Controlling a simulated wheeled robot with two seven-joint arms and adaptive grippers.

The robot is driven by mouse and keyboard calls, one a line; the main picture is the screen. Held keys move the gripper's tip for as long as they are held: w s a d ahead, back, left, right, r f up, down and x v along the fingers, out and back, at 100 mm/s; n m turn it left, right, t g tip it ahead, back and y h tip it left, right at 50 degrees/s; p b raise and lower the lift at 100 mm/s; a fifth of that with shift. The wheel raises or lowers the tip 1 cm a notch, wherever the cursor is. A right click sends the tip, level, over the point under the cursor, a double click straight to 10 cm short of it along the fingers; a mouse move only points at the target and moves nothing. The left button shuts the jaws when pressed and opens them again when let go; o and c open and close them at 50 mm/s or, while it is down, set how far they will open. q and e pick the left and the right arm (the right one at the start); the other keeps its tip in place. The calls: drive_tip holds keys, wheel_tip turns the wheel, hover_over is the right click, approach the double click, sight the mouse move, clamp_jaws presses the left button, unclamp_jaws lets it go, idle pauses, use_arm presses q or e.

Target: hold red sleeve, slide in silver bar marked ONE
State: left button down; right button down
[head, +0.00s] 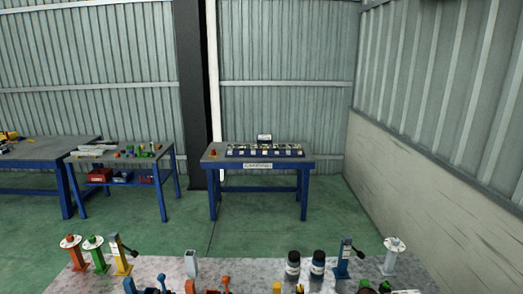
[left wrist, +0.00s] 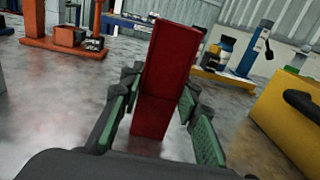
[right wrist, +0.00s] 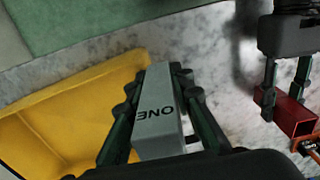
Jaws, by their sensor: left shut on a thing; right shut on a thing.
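The red sleeve (left wrist: 172,55) stands between the green-padded fingers of my left gripper (left wrist: 160,95), which is shut on it. In the right wrist view the red sleeve (right wrist: 292,118) shows at the right edge, in the left gripper's fingers, with a dark end facing up. The bar and the sleeve are apart, the bar to the sleeve's left in that view. Neither gripper shows in the head view.
A yellow bin (right wrist: 70,118) lies below and left of the silver bar; a yellow box (left wrist: 288,110) shows in the left wrist view. Coloured stands (head: 121,262) and dark jars (head: 293,264) stand on the grey near table (head: 215,268). Farther benches (head: 262,168) stand by the wall.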

drive_tip(key=shift+w, duration=0.1)
idle(0.4)
drive_tip(key=w+a+r+m, duration=0.3)
drive_tip(key=w+a+r, duration=0.4)
drive_tip(key=a, duration=0.4)
drive_tip(key=w+a+r+m, duration=0.2)
drive_tip(key=w+a+r, duration=0.55)
drive_tip(key=a, duration=0.25)
wheel_tip(320, 180, down, 10)
drive_tip(key=shift+w+a+f, duration=0.15)
drive_tip(key=shift+f, duration=0.35)
drive_tip(key=shift+f, duration=0.25)
drive_tip(key=c, duration=1.7)
unclamp_jaws()
drive_tip(key=shift+r, duration=0.1)
